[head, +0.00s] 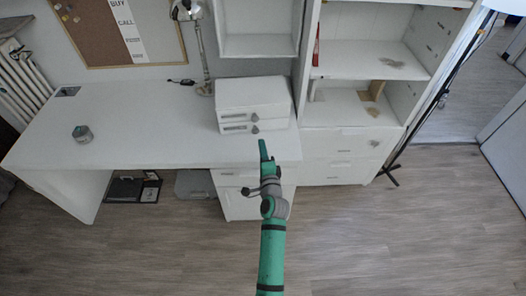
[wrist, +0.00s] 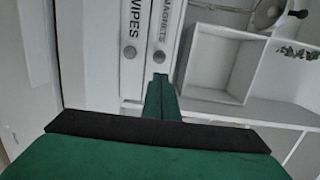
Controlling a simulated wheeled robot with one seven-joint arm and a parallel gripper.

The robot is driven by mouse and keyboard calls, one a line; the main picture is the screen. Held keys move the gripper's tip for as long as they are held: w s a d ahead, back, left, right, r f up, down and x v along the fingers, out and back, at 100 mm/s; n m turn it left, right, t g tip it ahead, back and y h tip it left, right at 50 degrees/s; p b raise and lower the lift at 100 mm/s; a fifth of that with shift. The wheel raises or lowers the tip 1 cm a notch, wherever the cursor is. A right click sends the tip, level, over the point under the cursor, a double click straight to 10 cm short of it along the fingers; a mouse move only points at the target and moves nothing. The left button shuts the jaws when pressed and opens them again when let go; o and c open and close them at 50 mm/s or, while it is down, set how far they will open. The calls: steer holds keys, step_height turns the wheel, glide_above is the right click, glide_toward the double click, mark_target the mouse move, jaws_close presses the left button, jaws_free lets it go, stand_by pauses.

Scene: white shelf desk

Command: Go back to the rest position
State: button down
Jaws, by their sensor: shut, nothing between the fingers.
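My gripper (head: 263,148) is at the end of my green arm, reaching up toward the front edge of the white desk (head: 130,125). In the head view it overlaps the desk edge just below the small white drawer box (head: 252,97). In the wrist view my gripper (wrist: 161,80) is shut, its green fingers together and empty. Beyond them are two drawer fronts with round knobs, labelled WIPES (wrist: 130,75) and MAGNETS (wrist: 162,40). The drawers look closed in the head view.
A small round tin (head: 82,133) sits on the desk's left part. A lamp (head: 203,50) stands behind, left of the drawer box. A white shelf unit (head: 350,140) is to the right, with a dark stand (head: 395,165) beside it. The floor (head: 400,240) at the front right is clear.

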steer(key=shift+s+a, duration=0.1)
steer(key=shift+s, duration=0.8)
steer(key=s+a+f+n+g+h, duration=0.1)
steer(key=s+f+n, duration=0.25)
steer(key=s, duration=0.95)
steer(key=s+a+f+n+g+h, duration=0.1)
steer(key=s+f+n, duration=0.3)
steer(key=s, duration=0.9)
steer(key=s+r+n, duration=0.4)
steer(key=s, duration=0.7)
steer(key=s+a+r+n, duration=0.1)
steer(key=s+r+n, duration=0.4)
steer(key=s, duration=0.7)
steer(key=shift+a+r, duration=0.15)
steer(key=shift+a, duration=0.1)
steer(key=shift+s+n, duration=0.15)
steer(key=shift+n, duration=0.1)
